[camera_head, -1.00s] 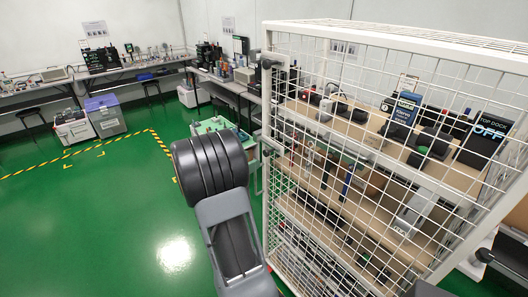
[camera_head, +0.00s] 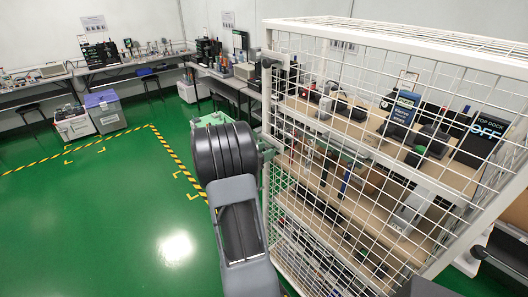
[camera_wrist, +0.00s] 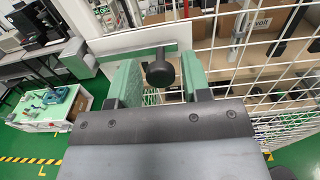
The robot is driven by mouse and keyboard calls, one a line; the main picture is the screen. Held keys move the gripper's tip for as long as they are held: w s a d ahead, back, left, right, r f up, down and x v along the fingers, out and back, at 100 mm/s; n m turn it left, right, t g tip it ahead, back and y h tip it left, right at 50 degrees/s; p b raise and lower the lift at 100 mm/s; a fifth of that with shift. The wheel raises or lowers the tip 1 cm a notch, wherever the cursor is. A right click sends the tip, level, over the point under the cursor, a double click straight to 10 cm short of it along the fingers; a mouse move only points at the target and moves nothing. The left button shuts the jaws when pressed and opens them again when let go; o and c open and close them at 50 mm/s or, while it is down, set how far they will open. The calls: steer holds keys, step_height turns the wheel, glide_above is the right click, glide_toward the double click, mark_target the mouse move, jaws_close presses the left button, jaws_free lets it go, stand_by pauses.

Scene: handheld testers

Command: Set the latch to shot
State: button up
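The latch appears as a black knob (camera_wrist: 160,72) with a short stem, in front of a grey-green horizontal bar (camera_wrist: 115,54) at the cage edge in the wrist view. My gripper (camera_wrist: 162,60) has two green fingers, one on each side of the knob. They are apart, with narrow gaps beside the knob, so they do not look closed on it. In the head view my gripper (camera_head: 267,150) is at the cage's left front post, mostly hidden behind my wrist. The latch there is hidden too, and its setting cannot be read.
A white wire-mesh cage (camera_head: 350,100) fills the right side, with shelves of devices inside. A low table with green items (camera_wrist: 50,105) stands left of my gripper. Green floor (camera_head: 100,215) is open at left.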

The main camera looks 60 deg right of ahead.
mark_target(265, 139)
jaws_close()
steer(key=shift+w, duration=0.1)
steer(key=w, duration=0.1)
steer(key=w+d, duration=0.1)
steer(key=w, duration=0.1)
steer(key=w+b, duration=0.1)
steer(key=shift+w+d, duration=0.3)
steer(key=shift+w, duration=0.05)
steer(key=shift+w+r, duration=0.1)
steer(key=shift+o, duration=1.1)
jaws_free()
steer(key=shift+w, duration=0.1)
steer(key=b+v, duration=0.3)
steer(key=v, duration=1)
steer(key=shift+a, duration=0.35)
